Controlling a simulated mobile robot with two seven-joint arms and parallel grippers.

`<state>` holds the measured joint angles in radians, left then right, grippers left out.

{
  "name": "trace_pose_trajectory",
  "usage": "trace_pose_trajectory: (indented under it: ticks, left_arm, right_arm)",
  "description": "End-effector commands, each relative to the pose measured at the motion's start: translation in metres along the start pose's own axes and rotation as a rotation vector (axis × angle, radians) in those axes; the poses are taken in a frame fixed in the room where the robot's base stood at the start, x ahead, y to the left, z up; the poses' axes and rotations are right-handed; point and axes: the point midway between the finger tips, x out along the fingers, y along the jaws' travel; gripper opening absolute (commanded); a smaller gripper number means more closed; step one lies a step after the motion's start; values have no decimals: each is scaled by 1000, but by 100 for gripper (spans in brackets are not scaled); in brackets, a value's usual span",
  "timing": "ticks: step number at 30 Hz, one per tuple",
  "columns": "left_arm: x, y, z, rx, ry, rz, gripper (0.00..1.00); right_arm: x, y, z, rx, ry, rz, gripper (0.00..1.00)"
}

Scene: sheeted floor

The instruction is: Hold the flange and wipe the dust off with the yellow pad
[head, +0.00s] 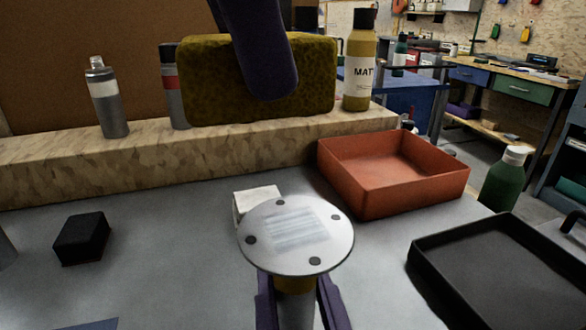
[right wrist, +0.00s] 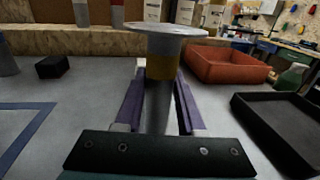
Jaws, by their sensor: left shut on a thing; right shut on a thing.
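The flange (head: 297,255) is a pale grey disc with several dark bolt holes, on a stem with a yellow band. A faint streaky whitish patch (head: 288,227) lies on its upper face. My right gripper (head: 294,287) is shut on the stem below the disc; the right wrist view shows the flange (right wrist: 157,100) upright between both purple fingers. The yellow pad (head: 312,75) is a thick, rough olive-yellow block in the upper middle of the head view. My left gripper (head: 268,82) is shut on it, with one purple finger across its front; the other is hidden. Pad and flange are apart.
A red-orange tray (head: 345,190) stands behind right of the flange, a black tray (head: 425,275) at right. A black block (head: 82,238) lies left, and a small white block (head: 243,203) behind the disc. Several bottles stand on the wooden ledge (head: 160,155).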

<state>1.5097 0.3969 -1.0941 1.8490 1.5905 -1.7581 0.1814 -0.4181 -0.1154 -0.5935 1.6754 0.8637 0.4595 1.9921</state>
Motion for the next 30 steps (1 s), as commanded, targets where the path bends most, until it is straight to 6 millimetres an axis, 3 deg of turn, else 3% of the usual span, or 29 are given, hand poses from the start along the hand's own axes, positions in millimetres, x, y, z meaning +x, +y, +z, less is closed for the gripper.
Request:
trace_pose_trajectory:
  ticks: [4,5,13,23,30]
  left_arm:
    - [0,0,0,0,0,0,0]
    - [0,0,0,0,0,0,0]
    - [0,0,0,0,0,0,0]
    - [0,0,0,0,0,0,0]
    - [0,0,0,0,0,0,0]
  right_arm:
    - [0,0,0,0,0,0,0]
    - [0,0,1,0,-2,-1,41]
    - [0,0,0,0,-1,0,71]
    - [-4,0,-1,-1,2,1,73]
    - [-45,0,-2,-4,4,3,73]
